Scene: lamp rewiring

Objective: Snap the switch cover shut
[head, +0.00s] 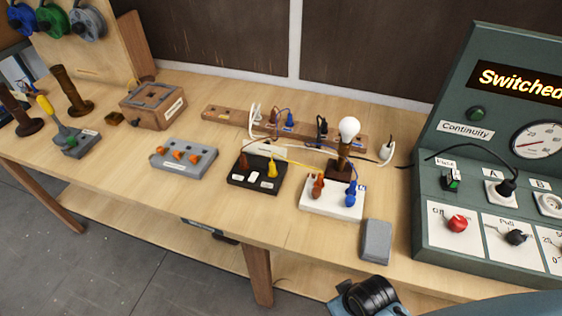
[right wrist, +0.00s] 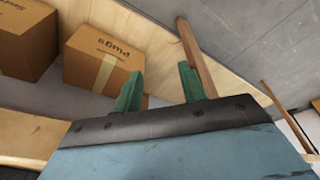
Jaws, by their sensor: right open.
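A white switch base (head: 328,208) sits near the front edge of the bench, with a red terminal piece (head: 318,187) and a blue one (head: 351,195) standing on it. A plain grey rounded block (head: 376,241), which looks like the cover, lies on the bench just right of the base and apart from it. My right gripper (right wrist: 161,68) shows in the right wrist view with its two green fingers apart and nothing between them. It points at the area below the bench, away from the base. My left gripper is out of view.
A black terminal block (head: 256,181) and a lit-looking bulb (head: 349,130) on a wooden holder stand close by, with thin wires between. A green test panel (head: 430,222) rises at right. Cardboard boxes (right wrist: 103,60) sit below.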

